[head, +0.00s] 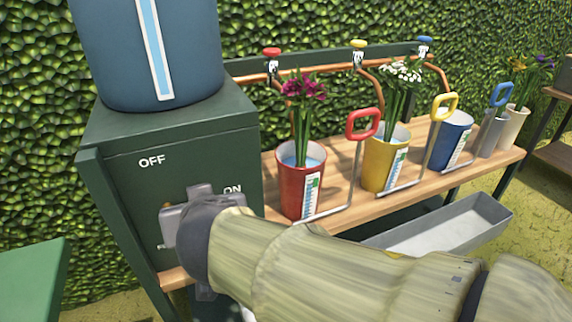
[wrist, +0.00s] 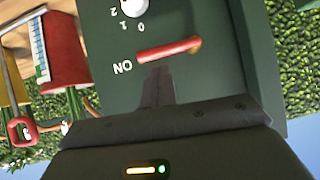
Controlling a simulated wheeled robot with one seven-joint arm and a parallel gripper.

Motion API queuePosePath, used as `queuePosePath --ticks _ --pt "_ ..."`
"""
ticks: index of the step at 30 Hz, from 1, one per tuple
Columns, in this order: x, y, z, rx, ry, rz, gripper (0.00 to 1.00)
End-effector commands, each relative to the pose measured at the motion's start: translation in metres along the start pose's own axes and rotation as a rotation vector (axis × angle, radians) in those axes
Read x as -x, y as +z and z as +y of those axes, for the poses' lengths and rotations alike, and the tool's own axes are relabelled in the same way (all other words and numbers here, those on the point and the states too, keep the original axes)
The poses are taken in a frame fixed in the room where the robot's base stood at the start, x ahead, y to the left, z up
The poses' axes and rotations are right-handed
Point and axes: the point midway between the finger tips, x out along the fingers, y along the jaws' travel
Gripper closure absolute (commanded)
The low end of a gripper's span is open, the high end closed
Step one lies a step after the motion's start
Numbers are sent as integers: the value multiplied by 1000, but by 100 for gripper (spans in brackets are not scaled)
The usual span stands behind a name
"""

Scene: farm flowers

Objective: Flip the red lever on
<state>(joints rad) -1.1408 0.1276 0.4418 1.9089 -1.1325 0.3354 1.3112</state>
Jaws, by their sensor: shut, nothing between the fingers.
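The red lever (wrist: 168,50) shows in the wrist view on the face of the dark green box. One end lies beside the "ON" label (wrist: 123,68); its other end is at a brownish knob on the right. My gripper (wrist: 157,78) is shut and empty, its fingertips close to the lever's side; I cannot tell if they touch it. In the head view my gripper (head: 200,190) is against the front of the green box (head: 180,145), between the "OFF" (head: 152,160) and "ON" (head: 232,189) labels. It hides the lever there.
A white dial (wrist: 133,10) marked 0, 1, 2 sits near the lever. A blue tank (head: 110,50) stands on the box. Right of it, a wooden bench (head: 345,205) holds a red pot (head: 297,190), a yellow pot (head: 377,172) and a blue pot (head: 440,150). A metal trough (head: 490,215) is below.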

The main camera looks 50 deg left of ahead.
Motion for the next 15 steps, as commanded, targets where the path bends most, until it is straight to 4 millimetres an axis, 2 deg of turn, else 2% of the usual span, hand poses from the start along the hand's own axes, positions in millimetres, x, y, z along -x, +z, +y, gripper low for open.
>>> queuePosePath --ticks 1,9,15 --pt "11 -4 3 -2 5 3 100" --pt "58 -5 5 0 3 2 100" --pt "71 -2 3 2 -2 0 100"
